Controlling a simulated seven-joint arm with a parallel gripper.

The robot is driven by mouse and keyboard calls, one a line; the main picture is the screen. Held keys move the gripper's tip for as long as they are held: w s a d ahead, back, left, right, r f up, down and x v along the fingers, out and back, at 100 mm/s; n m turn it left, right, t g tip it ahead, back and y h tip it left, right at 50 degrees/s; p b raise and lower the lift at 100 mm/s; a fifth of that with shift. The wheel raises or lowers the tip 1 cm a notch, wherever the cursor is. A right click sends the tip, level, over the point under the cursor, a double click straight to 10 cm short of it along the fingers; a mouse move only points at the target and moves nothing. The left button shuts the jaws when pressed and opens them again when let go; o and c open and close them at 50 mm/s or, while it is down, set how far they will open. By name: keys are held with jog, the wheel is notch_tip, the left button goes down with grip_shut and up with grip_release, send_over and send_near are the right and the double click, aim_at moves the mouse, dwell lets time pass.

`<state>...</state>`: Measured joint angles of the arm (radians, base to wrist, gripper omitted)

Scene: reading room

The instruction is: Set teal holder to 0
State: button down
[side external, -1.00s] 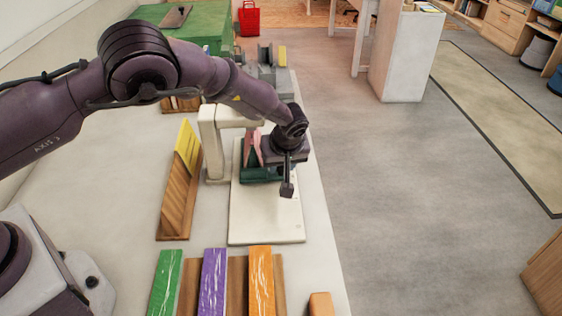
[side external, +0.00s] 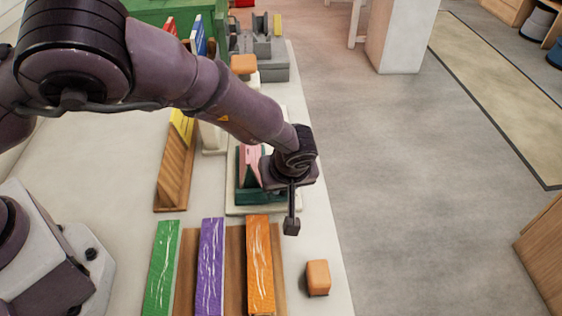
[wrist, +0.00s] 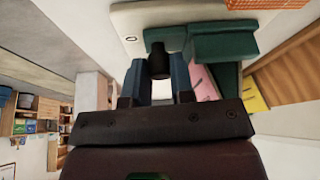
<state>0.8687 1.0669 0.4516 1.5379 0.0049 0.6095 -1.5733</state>
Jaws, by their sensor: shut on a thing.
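The teal holder (side external: 246,196) sits on a cream base plate (side external: 236,210), close to the plate's near edge in the side view. A pink piece (side external: 250,160) stands in the holder. In the wrist view the teal holder (wrist: 222,45) is at the top, with the pink piece (wrist: 204,83) beside it. My gripper (wrist: 157,80) has its blue fingers shut on a dark knob (wrist: 158,58) at the holder's side. In the side view my wrist hides the fingers and part of the holder. No scale numbers are readable.
An orange block (side external: 318,276) is near the table's right edge. A yellow book (side external: 182,126) leans on a wooden stand to the left. Grey fixtures (side external: 262,60) stand behind.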

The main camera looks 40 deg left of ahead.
jog(key=shift+s+d, duration=0.25)
jog(key=shift+s, duration=0.05)
jog(key=c, duration=1.3)
grip_release()
jog(key=shift+o, duration=0.2)
jog(key=shift+w, duration=0.1)
jog(key=shift+r, duration=0.1)
jog(key=shift+d+r, duration=0.15)
jog(key=shift+r, duration=0.2)
jog(key=v, duration=1.2)
